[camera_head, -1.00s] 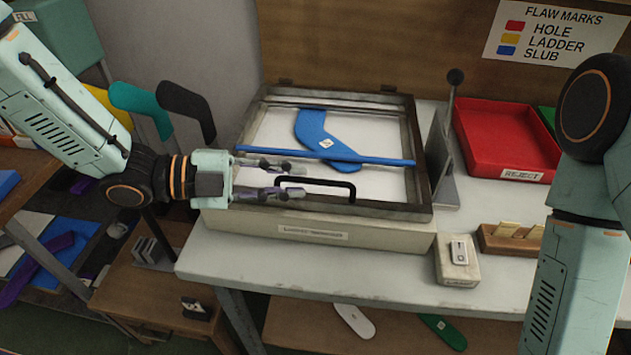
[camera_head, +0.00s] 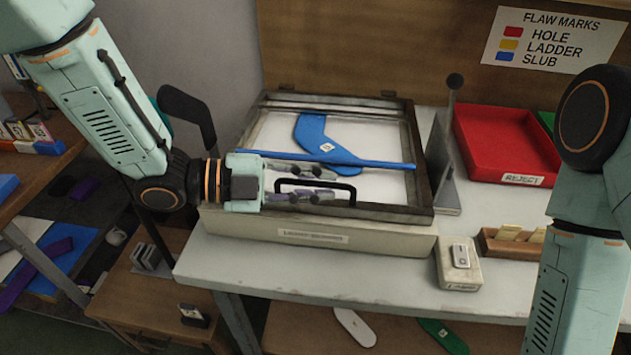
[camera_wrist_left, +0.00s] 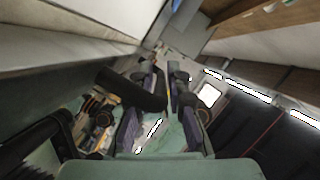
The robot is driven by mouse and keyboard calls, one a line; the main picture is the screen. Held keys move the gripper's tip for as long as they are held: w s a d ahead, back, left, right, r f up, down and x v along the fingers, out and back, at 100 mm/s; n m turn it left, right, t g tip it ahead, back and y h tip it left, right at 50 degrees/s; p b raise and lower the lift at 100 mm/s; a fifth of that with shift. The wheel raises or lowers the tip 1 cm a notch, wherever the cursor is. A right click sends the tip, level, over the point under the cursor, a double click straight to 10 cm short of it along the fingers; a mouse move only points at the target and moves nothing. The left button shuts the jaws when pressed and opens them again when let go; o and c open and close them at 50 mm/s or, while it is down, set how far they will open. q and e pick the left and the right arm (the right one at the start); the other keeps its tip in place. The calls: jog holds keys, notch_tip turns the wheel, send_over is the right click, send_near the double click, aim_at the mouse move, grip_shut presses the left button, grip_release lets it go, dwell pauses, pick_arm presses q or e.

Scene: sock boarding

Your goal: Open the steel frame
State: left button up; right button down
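The steel frame (camera_head: 425,165) lies flat on top of the pale box (camera_head: 317,236). Its black bar handle (camera_head: 316,183) is at the front and also shows in the left wrist view (camera_wrist_left: 132,88). My left gripper (camera_head: 325,186) is at the handle, its fingers spread apart, one above and one below the bar in the head view. In the left wrist view the two fingers (camera_wrist_left: 168,98) are parted, with the handle close by the left one. I cannot tell whether they touch it. My right gripper is out of view; only my right arm shows.
A small switch box (camera_head: 458,264) stands at front right.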

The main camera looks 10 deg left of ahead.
pick_arm(q)
jog(key=shift+w+f, duration=0.1)
jog(key=shift+w, duration=0.05)
grip_shut()
jog(key=shift+r+p, duration=0.9)
jog(key=shift+p, duration=0.05)
jog(key=w+r+n+g+p, duration=0.1)
jog(key=w+r+p, duration=0.4)
jog(key=r+p, duration=0.4)
jog(key=w+r+n+p, duration=0.2)
jog(key=w+r+p, duration=0.2)
jog(key=r+p, duration=0.6)
jog(key=shift+w+r+g+y, duration=0.35)
jog(key=shift+r+g+y, duration=0.05)
